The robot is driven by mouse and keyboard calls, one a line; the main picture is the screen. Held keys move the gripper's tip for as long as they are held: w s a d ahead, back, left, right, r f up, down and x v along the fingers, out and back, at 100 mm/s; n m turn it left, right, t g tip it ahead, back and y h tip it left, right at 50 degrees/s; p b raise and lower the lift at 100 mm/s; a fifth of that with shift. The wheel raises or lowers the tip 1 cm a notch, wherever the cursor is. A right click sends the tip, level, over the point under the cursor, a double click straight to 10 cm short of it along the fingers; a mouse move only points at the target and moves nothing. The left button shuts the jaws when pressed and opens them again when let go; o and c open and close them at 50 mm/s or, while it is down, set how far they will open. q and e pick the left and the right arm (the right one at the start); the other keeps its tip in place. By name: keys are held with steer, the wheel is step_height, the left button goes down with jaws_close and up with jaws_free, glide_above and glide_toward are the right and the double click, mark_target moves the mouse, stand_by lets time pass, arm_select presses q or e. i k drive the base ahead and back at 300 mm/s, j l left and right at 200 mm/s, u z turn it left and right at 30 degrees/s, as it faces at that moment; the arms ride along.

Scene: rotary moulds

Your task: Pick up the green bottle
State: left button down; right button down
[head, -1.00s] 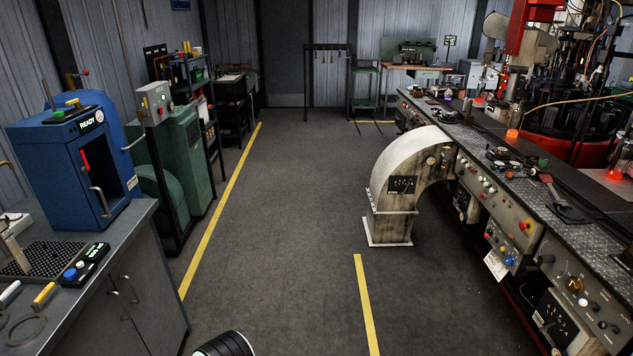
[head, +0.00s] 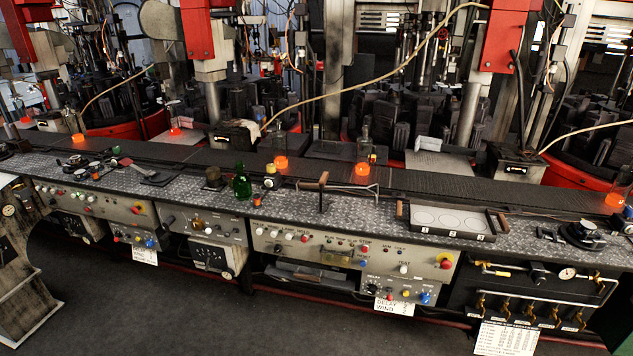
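The green bottle (head: 242,181) stands upright on the patterned metal bench top (head: 340,212), near its front edge and left of the picture's middle. It is dark green and see-through, with a short neck. A small light-coloured round item with a yellow part (head: 270,180) stands just to its right. Neither of my grippers shows in the head view.
Glowing orange-bottomed clear bottles (head: 281,150) (head: 363,160) stand behind on the dark conveyor (head: 430,183). A tongs-like tool (head: 347,188) and a tray with white circles (head: 440,217) lie to the right. Control panels (head: 350,250) front the bench. The floor (head: 190,315) before it is clear.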

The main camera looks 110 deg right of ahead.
mark_target(243, 186)
steer(key=z, duration=3.65)
steer(key=i+j+z, duration=0.15)
steer(key=z, duration=0.2)
steer(key=i+j+z, duration=0.15)
steer(key=z, duration=0.2)
steer(key=i+j+z, duration=0.1)
steer(key=j+z, duration=0.3)
steer(key=i+j+z, duration=0.2)
steer(key=j, duration=0.3)
steer(key=j+z, duration=0.15)
steer(key=j, duration=0.35)
